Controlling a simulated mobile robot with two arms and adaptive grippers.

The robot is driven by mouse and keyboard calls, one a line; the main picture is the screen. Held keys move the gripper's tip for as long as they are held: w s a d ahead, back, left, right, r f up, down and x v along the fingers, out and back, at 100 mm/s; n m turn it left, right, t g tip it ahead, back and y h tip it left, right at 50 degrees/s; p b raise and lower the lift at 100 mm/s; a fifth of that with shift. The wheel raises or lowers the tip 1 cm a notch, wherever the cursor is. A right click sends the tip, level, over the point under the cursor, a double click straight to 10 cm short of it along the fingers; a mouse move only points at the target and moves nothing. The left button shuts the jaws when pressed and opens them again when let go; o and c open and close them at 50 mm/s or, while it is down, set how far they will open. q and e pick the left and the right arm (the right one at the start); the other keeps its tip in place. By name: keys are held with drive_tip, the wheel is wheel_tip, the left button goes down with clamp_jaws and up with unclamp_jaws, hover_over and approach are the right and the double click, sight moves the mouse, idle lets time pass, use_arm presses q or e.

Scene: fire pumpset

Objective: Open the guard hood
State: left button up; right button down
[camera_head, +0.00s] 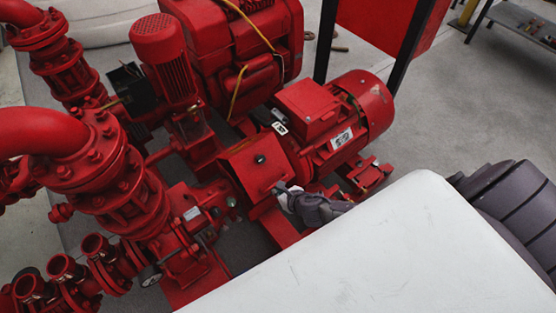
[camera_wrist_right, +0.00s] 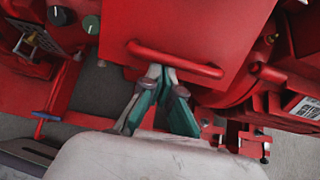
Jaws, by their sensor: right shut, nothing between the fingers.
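The guard hood (camera_head: 252,164) is a red box between the pump and the motor, and it looks closed. In the right wrist view, the hood's red face (camera_wrist_right: 205,25) fills the top middle. A red bar handle (camera_wrist_right: 190,63) runs across its lower part. My right gripper (camera_head: 284,189) is at the hood's near side. Its fingers are shut and empty, with the tips (camera_wrist_right: 158,71) at the handle bar, left of its middle. I cannot tell whether they touch the bar or reach behind it. My left gripper is not in view.
A red motor (camera_head: 345,115) stands right of the hood. The red pump (camera_head: 185,225) and its flanged pipes (camera_head: 115,185) crowd the left. A red engine (camera_head: 235,45) stands behind. Grey floor (camera_head: 450,110) is clear at the right.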

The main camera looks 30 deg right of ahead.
drive_tip(key=w+r+p, duration=0.3)
drive_tip(key=r+p, duration=0.4)
drive_tip(key=w+r+p, duration=0.3)
drive_tip(key=r+p, duration=0.3)
drive_tip(key=r, duration=0.1)
drive_tip(key=w+a+r+p, duration=0.2)
drive_tip(key=w+r+p, duration=0.3)
drive_tip(key=w, duration=0.7)
drive_tip(key=shift+a+r, duration=0.25)
drive_tip(key=shift+r, duration=0.95)
